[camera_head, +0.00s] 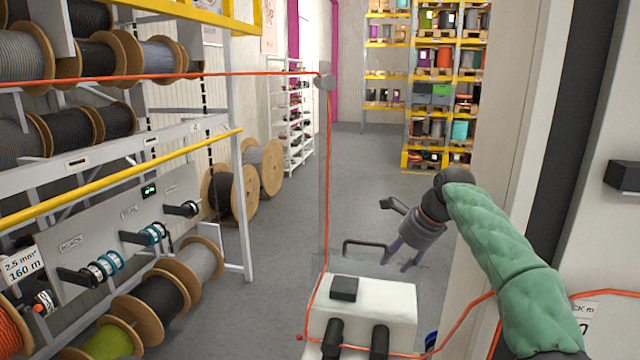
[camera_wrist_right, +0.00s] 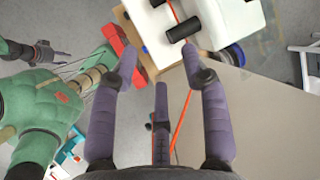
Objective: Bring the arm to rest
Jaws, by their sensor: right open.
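My right arm, in a green sleeve, comes in from the right in the head view. The white machine (camera_wrist_right: 225,22) lies beyond the fingertips there. A green-sleeved arm with a grey end (camera_wrist_right: 42,52) shows at the left of the wrist view; it seems to be my left one, and its jaw state is unclear.
A red cable (camera_head: 327,180) runs from the left over a post, down to the machine and off right. A reel rack (camera_head: 120,215) fills the left side. A door frame (camera_head: 500,160) stands close on the right. The grey floor (camera_head: 370,160) behind is clear.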

